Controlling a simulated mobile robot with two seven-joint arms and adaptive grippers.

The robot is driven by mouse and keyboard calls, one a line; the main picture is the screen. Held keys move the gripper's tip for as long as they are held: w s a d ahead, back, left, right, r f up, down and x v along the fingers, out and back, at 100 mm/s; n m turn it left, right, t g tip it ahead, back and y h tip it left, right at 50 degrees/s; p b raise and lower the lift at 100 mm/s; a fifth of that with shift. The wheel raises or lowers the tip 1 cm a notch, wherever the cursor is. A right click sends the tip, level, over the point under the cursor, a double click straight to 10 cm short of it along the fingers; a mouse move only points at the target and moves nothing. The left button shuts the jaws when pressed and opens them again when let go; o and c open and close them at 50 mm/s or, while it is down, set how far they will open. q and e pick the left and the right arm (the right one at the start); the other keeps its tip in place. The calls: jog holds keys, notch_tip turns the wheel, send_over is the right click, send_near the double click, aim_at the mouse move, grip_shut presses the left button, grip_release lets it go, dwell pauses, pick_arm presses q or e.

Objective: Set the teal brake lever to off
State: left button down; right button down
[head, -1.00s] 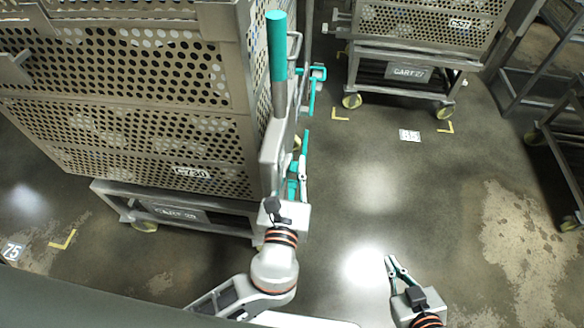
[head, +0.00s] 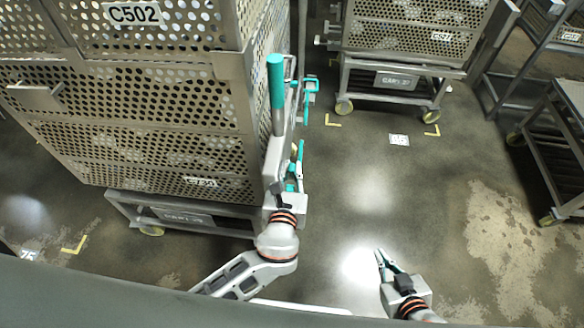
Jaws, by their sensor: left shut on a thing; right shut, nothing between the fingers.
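A tall lever with a teal grip (head: 276,82) and a grey shaft stands upright at the right end of the left cart, above a grey housing (head: 275,160). My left gripper (head: 297,172) is beside that housing, low at the cart's end, and well below the teal grip. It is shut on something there. Smaller teal pieces show around its fingers, and I cannot tell which part is held. My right gripper (head: 385,262) is shut and empty, over open floor to the right.
The left cart carries perforated baskets (head: 150,150). A teal bracket (head: 310,86) sticks out beyond the lever. Another cart (head: 395,78) stands at the back, and dark racks (head: 560,140) stand at the right. The floor in the middle is clear.

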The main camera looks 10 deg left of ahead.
pick_arm(q)
jog(key=c, duration=2.2)
grip_release()
jog(key=shift+w+r, duration=0.1)
jog(key=shift+r, duration=0.25)
jog(key=shift+o, duration=0.6)
jog(key=shift+f, duration=0.2)
jog(key=shift+s, duration=0.2)
jog(key=v, duration=0.8)
